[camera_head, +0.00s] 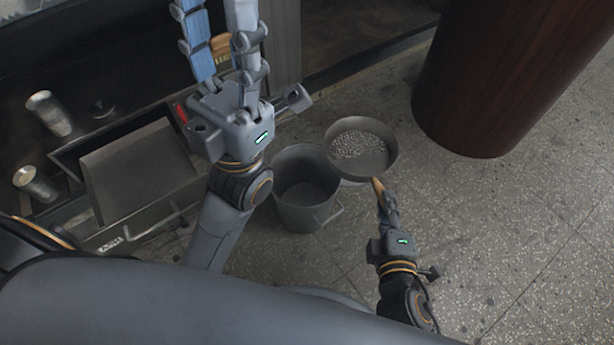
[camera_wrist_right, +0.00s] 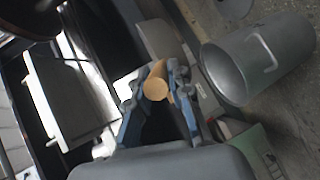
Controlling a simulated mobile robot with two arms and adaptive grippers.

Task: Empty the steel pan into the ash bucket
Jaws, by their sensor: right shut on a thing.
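The steel pan (camera_head: 375,161) is round with a wooden handle (camera_head: 378,185) and holds many small grey pellets, gathered toward its far side. My right gripper (camera_head: 384,195) is shut on the handle, which also shows end-on between the fingers in the right wrist view (camera_wrist_right: 156,88). The grey ash bucket (camera_head: 304,213) stands on the floor just left of the pan; the pan's left rim overlaps the bucket's right edge in the head view. The bucket (camera_wrist_right: 262,62) also shows at the right of the wrist view. My left gripper (camera_head: 219,35) is open, its tips near the top edge.
A steel drawer or tray (camera_head: 140,170) sits left of the bucket, with metal cups (camera_head: 48,113) beyond it. A wooden-topped item (camera_head: 222,45) is behind my left fingers. A large dark red cylinder (camera_head: 500,80) stands at upper right. The speckled floor at right is clear.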

